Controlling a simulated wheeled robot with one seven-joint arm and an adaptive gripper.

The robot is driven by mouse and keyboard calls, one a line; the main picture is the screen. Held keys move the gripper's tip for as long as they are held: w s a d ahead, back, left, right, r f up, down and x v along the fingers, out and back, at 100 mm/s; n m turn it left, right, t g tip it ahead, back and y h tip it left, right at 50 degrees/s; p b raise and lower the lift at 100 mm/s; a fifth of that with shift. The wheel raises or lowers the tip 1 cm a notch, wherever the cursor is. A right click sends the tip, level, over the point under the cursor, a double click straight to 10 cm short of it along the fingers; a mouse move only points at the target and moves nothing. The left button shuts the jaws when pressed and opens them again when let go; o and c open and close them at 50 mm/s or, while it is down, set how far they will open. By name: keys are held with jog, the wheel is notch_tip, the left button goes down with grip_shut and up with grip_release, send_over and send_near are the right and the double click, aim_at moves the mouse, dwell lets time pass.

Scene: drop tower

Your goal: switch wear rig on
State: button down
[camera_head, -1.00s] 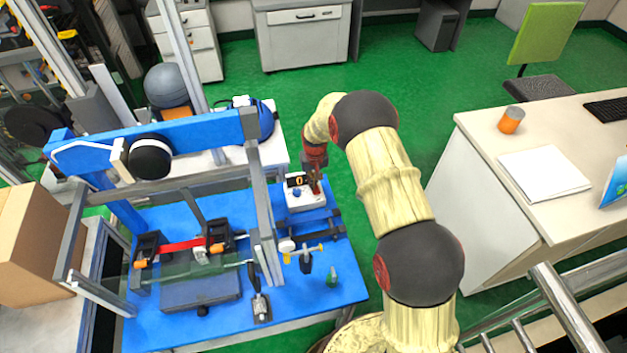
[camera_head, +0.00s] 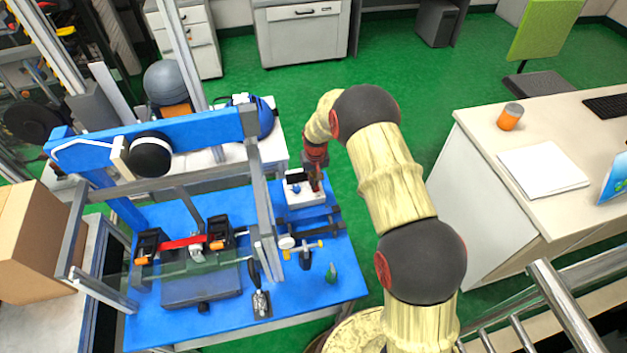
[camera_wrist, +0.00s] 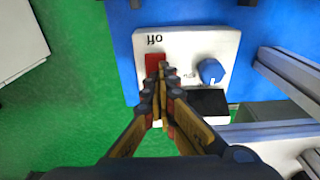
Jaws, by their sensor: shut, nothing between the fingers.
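The wear rig's control box (camera_head: 303,197) is white and sits at the right back of the rig's blue base (camera_head: 340,270). In the wrist view the box (camera_wrist: 190,42) shows a red switch (camera_wrist: 154,61), an upside-down "Off" label, a blue knob (camera_wrist: 211,70) and a dark display (camera_wrist: 208,102). My gripper (camera_wrist: 162,68) is shut and empty, its tips over the red switch and hiding part of it. I cannot tell whether they touch. In the head view my gripper (camera_head: 316,184) is at the box's right side and the display (camera_head: 296,176) is dark.
A grey frame (camera_head: 260,190) stands just left of the box. A white desk (camera_head: 480,130) stands to the right, with open green floor between.

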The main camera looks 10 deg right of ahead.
aim_at(315, 192)
jog(key=shift+s+f, duration=0.55)
jog(key=shift+s, duration=0.15)
notch_tip(315, 192, up, 15)
jog(key=s+p, duration=0.2)
jog(key=p, duration=0.3)
jog(key=shift+f, duration=0.2)
jog(key=s+t+b, duration=0.1)
jog(key=t+b, duration=0.1)
jog(key=b, duration=0.3)
jog(key=shift+s+r+t, duration=0.15)
jog(key=shift+t, duration=0.25)
